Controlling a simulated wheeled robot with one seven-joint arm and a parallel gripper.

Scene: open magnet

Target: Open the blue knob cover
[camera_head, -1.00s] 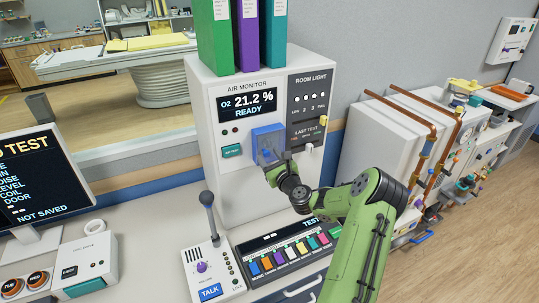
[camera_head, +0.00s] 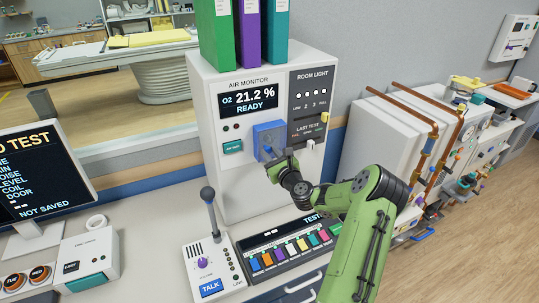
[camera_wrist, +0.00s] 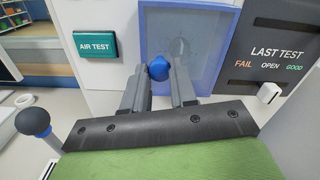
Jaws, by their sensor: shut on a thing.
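The blue cover (camera_head: 268,134) is a square, see-through panel on the front of the white air monitor (camera_head: 236,180), right of the green AIR TEST button. It also shows in the wrist view (camera_wrist: 205,55), where a faint round shape is seen through it. A small round blue knob (camera_wrist: 159,68) stands out in front of the panel. My gripper (camera_head: 270,160) reaches the cover from the front. In the wrist view my gripper (camera_wrist: 164,76) has its fingers around the blue knob, shut on it. The cover appears closed; its hinge side cannot be told.
The AIR TEST button (camera_wrist: 95,44) is just left of the cover. The LAST TEST panel (camera_wrist: 275,50) with a white slider is right. Below stand a TALK console (camera_head: 212,270) with an upright stalk and a row of coloured keys (camera_head: 290,249). Binders (camera_head: 245,35) stand on top.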

